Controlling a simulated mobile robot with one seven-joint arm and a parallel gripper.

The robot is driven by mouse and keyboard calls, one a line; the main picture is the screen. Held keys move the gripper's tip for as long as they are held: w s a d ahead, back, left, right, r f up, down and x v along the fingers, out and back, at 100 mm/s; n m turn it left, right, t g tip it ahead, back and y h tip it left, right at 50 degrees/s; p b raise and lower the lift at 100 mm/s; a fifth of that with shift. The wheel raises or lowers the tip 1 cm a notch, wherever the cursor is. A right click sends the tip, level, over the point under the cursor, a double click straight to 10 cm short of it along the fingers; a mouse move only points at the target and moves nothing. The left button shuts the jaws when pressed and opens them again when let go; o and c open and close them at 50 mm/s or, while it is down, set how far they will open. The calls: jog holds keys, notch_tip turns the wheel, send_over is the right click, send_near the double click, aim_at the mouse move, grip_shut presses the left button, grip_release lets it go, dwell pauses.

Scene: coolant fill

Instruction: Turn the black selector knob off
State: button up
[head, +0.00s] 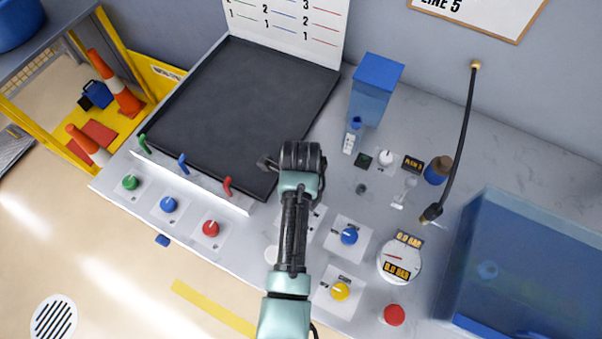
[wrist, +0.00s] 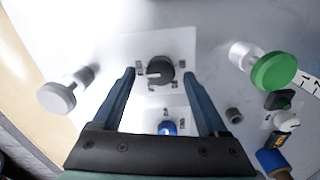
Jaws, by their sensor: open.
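The black selector knob (wrist: 160,70) sits on a white plate (wrist: 183,42) in the wrist view, with a light pointer mark toward the left. My gripper (wrist: 159,76) is open, its two blue fingers apart on either side of the knob in the picture. I cannot tell how far above the knob the fingertips are, and no contact shows. In the head view my arm hides the black knob; a strip of a white plate (head: 314,222) shows beside it.
A blue knob (head: 349,236), a yellow knob (head: 340,290) and a red button (head: 394,315) are nearby. A pressure gauge (head: 399,262) stands to the right. In the wrist view, a white round cap (wrist: 56,98) and a green cap (wrist: 273,70) rise on either side.

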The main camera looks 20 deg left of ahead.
jog(key=shift+f, duration=0.7)
grip_shut()
